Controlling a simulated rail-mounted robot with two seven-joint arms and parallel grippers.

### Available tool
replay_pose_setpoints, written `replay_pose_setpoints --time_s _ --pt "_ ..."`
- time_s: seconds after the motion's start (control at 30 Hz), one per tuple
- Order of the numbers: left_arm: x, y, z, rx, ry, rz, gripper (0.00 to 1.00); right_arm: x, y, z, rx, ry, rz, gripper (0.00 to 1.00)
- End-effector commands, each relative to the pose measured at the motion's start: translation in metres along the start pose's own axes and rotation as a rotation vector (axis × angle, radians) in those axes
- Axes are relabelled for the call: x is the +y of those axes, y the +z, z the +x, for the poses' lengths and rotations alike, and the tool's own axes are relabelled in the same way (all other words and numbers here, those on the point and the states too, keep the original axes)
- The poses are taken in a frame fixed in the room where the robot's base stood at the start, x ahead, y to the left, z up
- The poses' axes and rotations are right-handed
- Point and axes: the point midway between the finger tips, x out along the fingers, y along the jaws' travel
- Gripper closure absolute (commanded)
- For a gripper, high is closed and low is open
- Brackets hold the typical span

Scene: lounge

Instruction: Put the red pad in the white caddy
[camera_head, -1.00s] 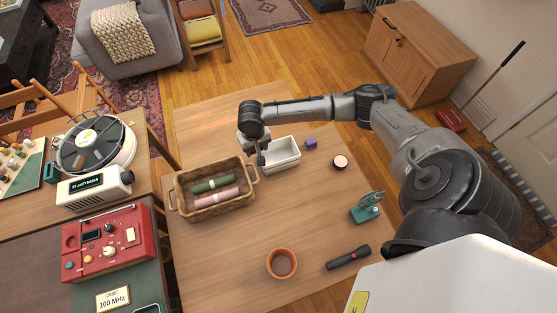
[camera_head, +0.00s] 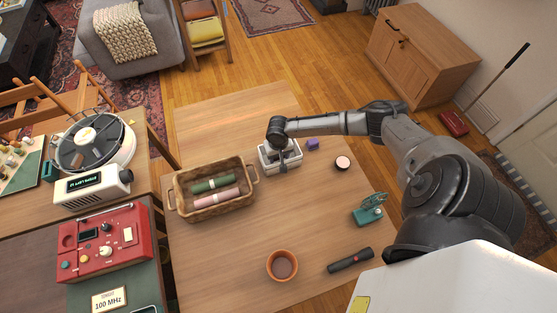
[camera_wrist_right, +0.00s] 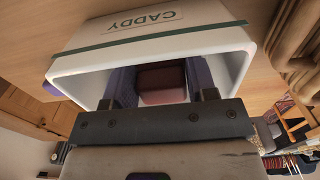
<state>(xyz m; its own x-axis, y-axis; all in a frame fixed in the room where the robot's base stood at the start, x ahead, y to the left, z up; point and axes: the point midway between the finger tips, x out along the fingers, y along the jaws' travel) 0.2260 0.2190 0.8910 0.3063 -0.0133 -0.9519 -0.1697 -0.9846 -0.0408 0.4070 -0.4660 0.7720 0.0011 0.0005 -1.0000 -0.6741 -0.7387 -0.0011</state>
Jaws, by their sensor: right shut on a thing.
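The white caddy (camera_head: 297,161) stands on the wooden table in the head view, right of the wicker basket. In the wrist view the caddy (camera_wrist_right: 235,40) is open towards me, with a green stripe and a "CADDY" label. My right gripper (camera_wrist_right: 162,88) reaches into the caddy's opening. It is shut on the red pad (camera_wrist_right: 163,80), which sits between the fingers within the caddy's walls. I cannot tell whether the pad touches the caddy's floor. In the head view the right gripper (camera_head: 282,167) hides much of the caddy's inside, and the pad does not show there. My left gripper is not in view.
The wicker basket (camera_head: 181,206) with green and pink rolls stands close left of the caddy. A purple block (camera_head: 313,144) and a small round tin (camera_head: 343,163) are to its right. A teal device (camera_head: 369,211), a flashlight (camera_head: 350,260) and a terracotta pot (camera_head: 282,265) lie nearer me. The table's middle is clear.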

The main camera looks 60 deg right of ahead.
Motion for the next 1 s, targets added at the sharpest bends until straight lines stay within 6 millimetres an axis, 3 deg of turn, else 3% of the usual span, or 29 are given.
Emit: replay_pose_setpoints --time_s 0.23,0.67,0.7,1.0 --pt "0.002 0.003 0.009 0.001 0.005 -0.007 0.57 0.0 0.001 0.031 -0.002 0.001 0.0 0.74" --pt "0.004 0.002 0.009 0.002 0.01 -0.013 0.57 0.0 0.001 0.036 -0.001 0.001 0.0 0.74" --pt "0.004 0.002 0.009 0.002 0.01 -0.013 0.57 0.0 0.001 0.036 -0.001 0.001 0.0 0.47" --pt "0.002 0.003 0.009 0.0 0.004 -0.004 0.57 0.0 0.001 0.036 -0.001 0.001 -0.001 0.22"
